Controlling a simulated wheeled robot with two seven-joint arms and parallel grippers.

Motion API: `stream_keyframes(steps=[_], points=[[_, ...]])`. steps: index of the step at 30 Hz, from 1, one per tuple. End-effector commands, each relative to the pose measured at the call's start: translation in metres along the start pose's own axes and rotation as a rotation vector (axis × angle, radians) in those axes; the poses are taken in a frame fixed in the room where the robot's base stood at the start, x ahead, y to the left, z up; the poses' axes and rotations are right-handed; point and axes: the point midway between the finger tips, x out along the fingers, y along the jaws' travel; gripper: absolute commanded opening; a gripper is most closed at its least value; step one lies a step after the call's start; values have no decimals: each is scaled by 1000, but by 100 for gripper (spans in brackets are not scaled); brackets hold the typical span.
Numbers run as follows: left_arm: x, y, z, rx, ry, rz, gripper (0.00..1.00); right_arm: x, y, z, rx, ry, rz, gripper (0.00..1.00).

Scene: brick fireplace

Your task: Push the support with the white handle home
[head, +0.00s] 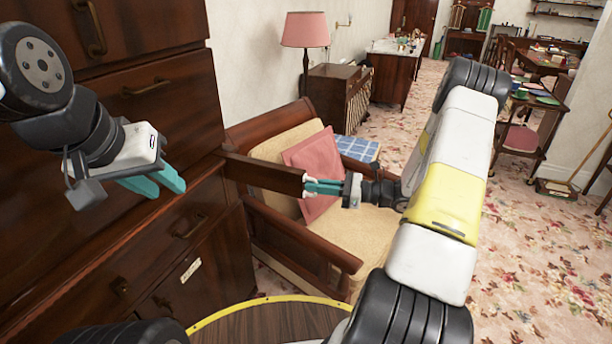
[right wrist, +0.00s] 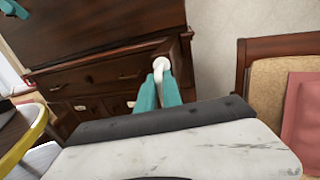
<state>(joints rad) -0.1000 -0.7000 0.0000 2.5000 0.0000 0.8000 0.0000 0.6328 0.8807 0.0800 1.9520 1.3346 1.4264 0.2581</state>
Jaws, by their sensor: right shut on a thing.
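The support (head: 262,174) is a dark wooden bar that sticks out from the bureau's side, with a white handle (head: 306,181) at its outer end. In the right wrist view the white handle (right wrist: 161,64) sits between the teal fingertips, with the support (right wrist: 185,58) behind it. My right gripper (head: 318,187) is shut on the white handle. My left gripper (head: 170,190) hangs empty in front of the bureau's drawers, its teal fingers a little apart.
The dark wooden bureau (head: 172,105) fills the left. An armchair (head: 365,225) with a pink cushion (head: 313,165) stands close beside and below the support. A yellow-rimmed round surface (head: 265,318) lies at the front. Open carpet (head: 535,250) spreads to the right.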

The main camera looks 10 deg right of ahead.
Motion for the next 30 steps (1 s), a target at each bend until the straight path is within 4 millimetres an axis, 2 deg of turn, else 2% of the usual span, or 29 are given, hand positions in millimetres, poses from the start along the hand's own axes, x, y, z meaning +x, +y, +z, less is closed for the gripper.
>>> stream_keyframes(steps=[5,11,14,24,30], points=[[0,0,0,0,0,0,32,3,-2,3,-4,-7,0,0],[0,0,0,0,0,0,32,28,-6,4,-5,-9,2,0],[0,0,0,0,0,0,32,52,-10,4,-5,-10,4,0],[0,0,0,0,0,0,32,150,-29,4,-3,-12,3,0],[0,0,0,0,0,0,32,194,-38,5,-4,-11,2,0]])
